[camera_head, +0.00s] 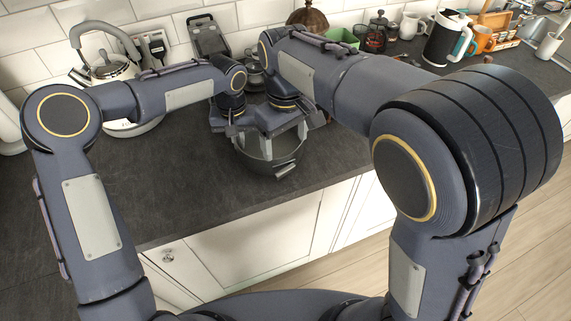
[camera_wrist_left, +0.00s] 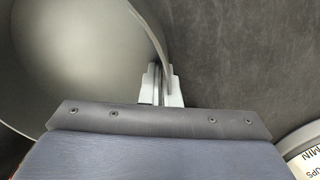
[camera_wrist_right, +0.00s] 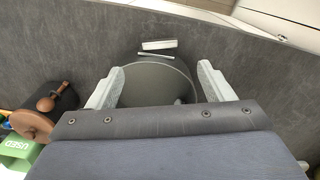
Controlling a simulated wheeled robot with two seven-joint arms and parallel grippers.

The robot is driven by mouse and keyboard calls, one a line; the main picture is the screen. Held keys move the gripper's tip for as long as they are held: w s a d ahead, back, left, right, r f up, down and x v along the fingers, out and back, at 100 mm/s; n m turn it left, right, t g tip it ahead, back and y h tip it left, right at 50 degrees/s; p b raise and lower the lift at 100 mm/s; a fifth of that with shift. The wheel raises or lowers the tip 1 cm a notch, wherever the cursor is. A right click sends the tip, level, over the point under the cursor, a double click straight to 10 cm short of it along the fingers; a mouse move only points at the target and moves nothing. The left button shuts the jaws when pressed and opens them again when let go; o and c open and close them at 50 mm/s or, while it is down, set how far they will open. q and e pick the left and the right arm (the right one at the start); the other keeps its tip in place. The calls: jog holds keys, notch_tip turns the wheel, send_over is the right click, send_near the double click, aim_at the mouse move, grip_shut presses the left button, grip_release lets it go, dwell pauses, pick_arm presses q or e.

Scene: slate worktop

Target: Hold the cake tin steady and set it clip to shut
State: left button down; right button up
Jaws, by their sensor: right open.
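The cake tin (camera_head: 262,161) is a grey round tin on the worktop, partly hidden by my grippers. In the left wrist view its wall (camera_wrist_left: 148,32) runs between the close fingers of my left gripper (camera_wrist_left: 160,72), which is shut on it. The clip (camera_head: 286,170) is a pale metal bar on the tin's near side. In the right wrist view the clip (camera_wrist_right: 157,44) stands out from the wall, with a gap between. My right gripper (camera_wrist_right: 160,67) is open above the tin, fingers wide apart, not touching the clip.
A kettle (camera_head: 107,68) stands at the back left. A green container (camera_head: 343,38), mugs (camera_head: 409,26) and a white-and-black jug (camera_head: 446,40) stand along the back. In the left wrist view a round white dial (camera_wrist_left: 303,150) shows at lower right. The worktop in front of the tin is clear.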

aim_at(284, 168)
notch_tip(284, 168, down, 10)
jog(key=shift+r, duration=0.25)
jog(key=shift+c, duration=0.3)
jog(key=c, duration=0.9)
jog(key=shift+w+a+m, duration=0.1)
jog(key=shift+w+m, duration=0.05)
jog(key=shift+m, duration=0.6)
jog(key=shift+w+a+m, duration=0.1)
jog(key=shift+w+m, duration=0.05)
jog(key=shift+m, duration=0.6)
jog(key=shift+c, duration=0.2)
jog(key=o, duration=1)
